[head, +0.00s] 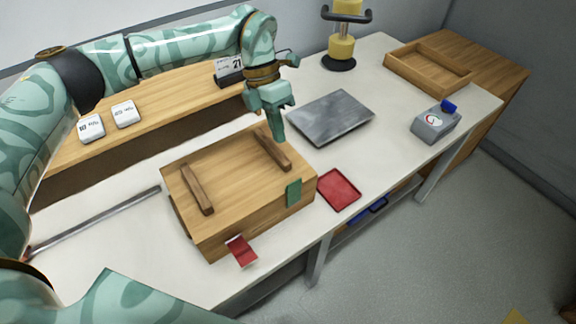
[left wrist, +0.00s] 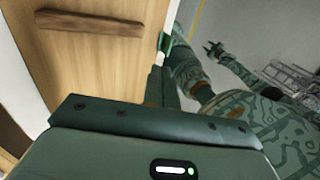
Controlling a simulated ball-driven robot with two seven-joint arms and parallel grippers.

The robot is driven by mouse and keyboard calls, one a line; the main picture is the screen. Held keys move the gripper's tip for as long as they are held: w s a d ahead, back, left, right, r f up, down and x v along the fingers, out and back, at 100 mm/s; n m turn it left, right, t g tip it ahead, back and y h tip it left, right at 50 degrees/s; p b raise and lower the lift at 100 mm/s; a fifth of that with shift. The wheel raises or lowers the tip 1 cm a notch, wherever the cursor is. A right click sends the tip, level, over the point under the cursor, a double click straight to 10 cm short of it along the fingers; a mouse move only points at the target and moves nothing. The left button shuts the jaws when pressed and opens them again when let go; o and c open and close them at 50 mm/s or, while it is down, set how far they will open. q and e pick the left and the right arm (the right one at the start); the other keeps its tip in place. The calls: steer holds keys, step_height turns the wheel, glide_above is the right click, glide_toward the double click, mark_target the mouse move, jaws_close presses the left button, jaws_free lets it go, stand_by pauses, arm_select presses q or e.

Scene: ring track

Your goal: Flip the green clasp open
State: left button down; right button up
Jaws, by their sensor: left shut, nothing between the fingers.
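The green clasp (head: 294,193) lies flat against the front face of the wooden box (head: 225,165), near its right end, its top at the lid edge. It also shows as a small green piece beyond the fingertips in the left wrist view (left wrist: 165,43). A red clasp (head: 241,250) on the same face sticks outward. My left gripper (head: 281,137) is shut and empty, pointing down above the back right of the box, apart from the clasp. Its fingers show in the left wrist view (left wrist: 161,80). My right gripper (left wrist: 213,50) is small there, its jaws unclear.
Two wooden bars (head: 273,149) stand up from the lid. A red tray (head: 339,190) lies just right of the box, and a grey plate (head: 331,117) behind it. A metal rod (head: 95,222) lies left. Space in front of the box is open past the table edge.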

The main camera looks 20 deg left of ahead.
arm_select(q)
steer(key=shift+f, duration=0.1)
glide_above(293, 191)
steer(key=w+a, duration=0.2)
steer(key=w, duration=0.1)
steer(key=f, duration=0.8)
steer(key=shift+s+a, duration=0.15)
steer(key=shift+s, duration=0.1)
steer(key=shift+s+f, duration=0.1)
steer(key=shift+f, duration=0.4)
steer(key=shift+d+f, duration=0.1)
steer(key=shift+d, duration=0.1)
